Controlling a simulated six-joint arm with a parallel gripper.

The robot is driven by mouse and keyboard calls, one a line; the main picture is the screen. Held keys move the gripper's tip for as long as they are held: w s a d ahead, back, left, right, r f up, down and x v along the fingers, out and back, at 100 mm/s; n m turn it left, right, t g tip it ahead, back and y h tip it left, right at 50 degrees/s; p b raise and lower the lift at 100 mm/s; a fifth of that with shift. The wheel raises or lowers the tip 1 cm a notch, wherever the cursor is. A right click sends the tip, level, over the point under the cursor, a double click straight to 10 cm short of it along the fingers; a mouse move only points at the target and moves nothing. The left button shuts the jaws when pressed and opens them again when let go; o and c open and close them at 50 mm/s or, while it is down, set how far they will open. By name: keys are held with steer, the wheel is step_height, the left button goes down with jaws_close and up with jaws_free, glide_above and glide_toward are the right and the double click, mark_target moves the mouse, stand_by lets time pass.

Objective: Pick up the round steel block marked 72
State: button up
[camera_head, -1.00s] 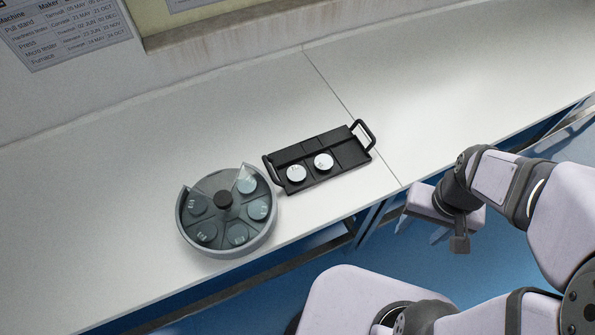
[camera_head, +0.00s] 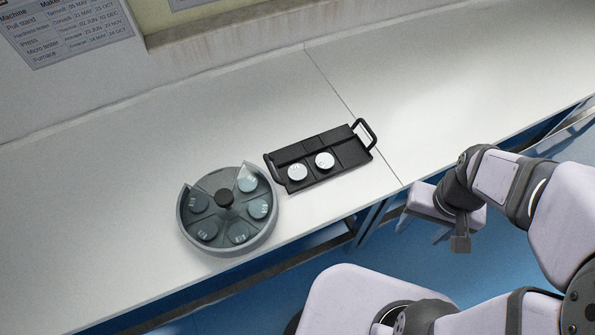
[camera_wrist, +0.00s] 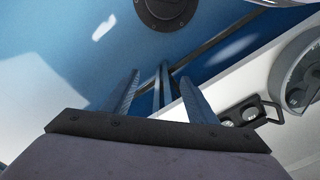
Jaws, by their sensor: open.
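Several round steel blocks sit in a round grey holder (camera_head: 183,226) with a dark central knob (camera_head: 224,197). One is the upper right block (camera_head: 247,181), which looks brighter than the rest. Two more round blocks, a left one (camera_head: 297,172) and a right one (camera_head: 325,160), lie in a black tray (camera_head: 350,153). The marks are too small to read, so I cannot tell which block is 72. My gripper (camera_head: 460,244) is off the bench's front edge, well right of tray and holder. In the wrist view my gripper (camera_wrist: 163,92) is open and empty.
The white bench (camera_head: 90,215) is clear left of the holder and right of the tray. The tray has raised handles at both ends. A see-through cover seems to rise over part of the holder. A wall with a printed chart (camera_head: 70,30) stands behind.

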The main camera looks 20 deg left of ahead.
mark_target(298, 173)
steer(key=shift+f, duration=0.1)
